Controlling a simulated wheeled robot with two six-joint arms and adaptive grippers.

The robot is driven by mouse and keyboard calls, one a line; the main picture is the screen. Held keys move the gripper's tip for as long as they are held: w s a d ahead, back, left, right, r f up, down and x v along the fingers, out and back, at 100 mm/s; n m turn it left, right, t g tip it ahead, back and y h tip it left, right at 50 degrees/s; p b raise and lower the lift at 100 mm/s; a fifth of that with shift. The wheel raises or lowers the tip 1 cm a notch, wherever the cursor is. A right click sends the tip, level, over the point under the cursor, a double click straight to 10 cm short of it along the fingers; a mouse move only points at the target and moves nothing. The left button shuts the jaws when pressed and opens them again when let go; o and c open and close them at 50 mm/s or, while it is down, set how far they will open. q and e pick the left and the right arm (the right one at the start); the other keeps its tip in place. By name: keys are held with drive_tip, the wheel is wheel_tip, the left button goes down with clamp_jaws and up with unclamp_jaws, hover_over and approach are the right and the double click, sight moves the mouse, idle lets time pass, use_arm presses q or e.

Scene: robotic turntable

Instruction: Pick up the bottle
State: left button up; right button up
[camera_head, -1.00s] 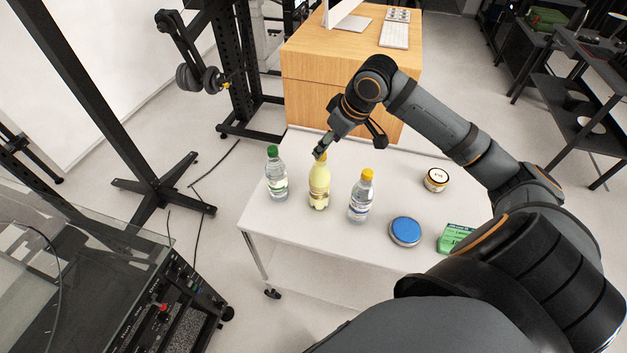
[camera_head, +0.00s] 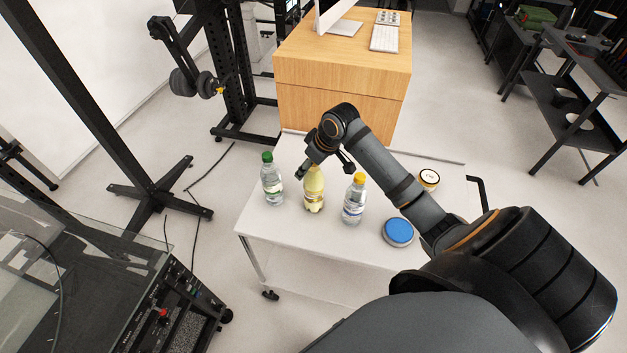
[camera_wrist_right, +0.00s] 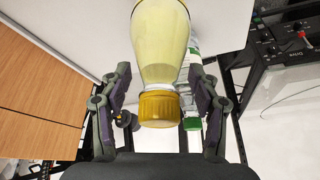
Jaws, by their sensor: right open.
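A yellow bottle (camera_head: 314,194) stands upright on the white table, between two clear bottles. One clear bottle (camera_head: 271,184) has a green cap and stands to its left; the other clear bottle (camera_head: 353,204) has a yellow cap and stands to its right. My right gripper (camera_head: 325,171) is open at the yellow bottle's upper part, hiding its cap in the head view. In the wrist view the yellow bottle (camera_wrist_right: 162,45) lies between the spread fingers (camera_wrist_right: 157,85), its cap towards the palm. The green-capped bottle (camera_wrist_right: 192,123) shows just behind it. My left gripper is not in view.
A blue-lidded tin (camera_head: 398,232) and a round white-lidded jar (camera_head: 428,179) are on the white table (camera_head: 285,232) to the right, near my right arm. A wooden desk (camera_head: 340,85) stands behind the table. The table's front left part is clear.

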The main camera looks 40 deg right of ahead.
drive_tip(key=shift+s, duration=0.1)
drive_tip(key=shift+c, duration=1.2)
clamp_jaws()
